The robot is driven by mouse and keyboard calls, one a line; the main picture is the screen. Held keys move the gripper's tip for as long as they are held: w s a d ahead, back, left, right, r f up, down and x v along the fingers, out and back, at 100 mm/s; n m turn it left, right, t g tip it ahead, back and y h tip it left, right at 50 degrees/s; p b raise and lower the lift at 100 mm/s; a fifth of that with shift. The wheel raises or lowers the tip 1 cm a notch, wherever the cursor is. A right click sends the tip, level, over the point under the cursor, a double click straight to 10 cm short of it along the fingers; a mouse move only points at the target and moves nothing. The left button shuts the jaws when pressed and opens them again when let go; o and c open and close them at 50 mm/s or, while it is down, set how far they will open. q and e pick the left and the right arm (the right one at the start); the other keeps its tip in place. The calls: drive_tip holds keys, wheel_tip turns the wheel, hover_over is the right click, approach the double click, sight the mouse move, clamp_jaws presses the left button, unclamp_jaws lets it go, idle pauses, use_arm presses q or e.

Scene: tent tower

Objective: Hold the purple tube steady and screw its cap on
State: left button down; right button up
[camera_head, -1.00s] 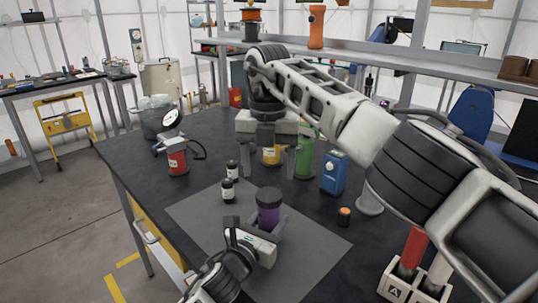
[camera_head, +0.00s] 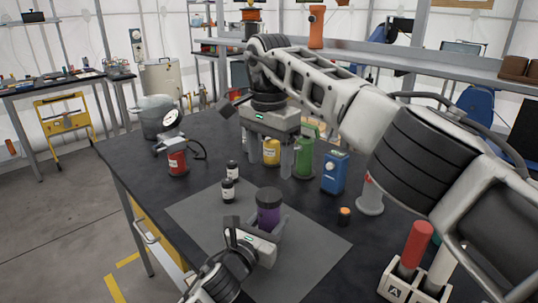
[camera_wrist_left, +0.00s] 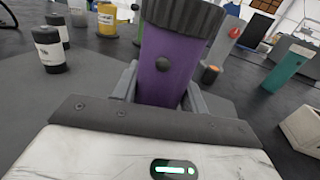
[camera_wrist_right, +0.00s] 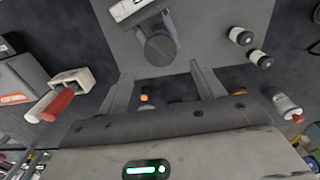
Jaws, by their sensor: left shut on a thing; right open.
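The purple tube (camera_head: 268,215) stands upright on the grey mat, and its dark ribbed cap (camera_head: 269,195) sits on its top; how far it is screwed on cannot be told. My left gripper (camera_head: 266,228) is shut around the tube's body. In the left wrist view the purple tube (camera_wrist_left: 168,72) is between the fingers, with the cap (camera_wrist_left: 183,14) above. My right gripper (camera_head: 268,165) is open and empty, pointing down, behind and above the tube. In the right wrist view the cap (camera_wrist_right: 160,48) shows from above, beyond the spread fingers and not between them.
Two dark small bottles (camera_head: 228,191) stand left of the tube on the mat (camera_head: 195,215). Yellow (camera_head: 271,153) and green (camera_head: 305,160) bottles and a blue box (camera_head: 335,173) stand behind. A small orange-topped item (camera_head: 345,215) is at right. A tube rack (camera_head: 400,290) is front right.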

sight(269, 194)
drive_tip(key=n, duration=0.4)
drive_tip(key=shift+r, duration=0.15)
drive_tip(key=shift+f, duration=4)
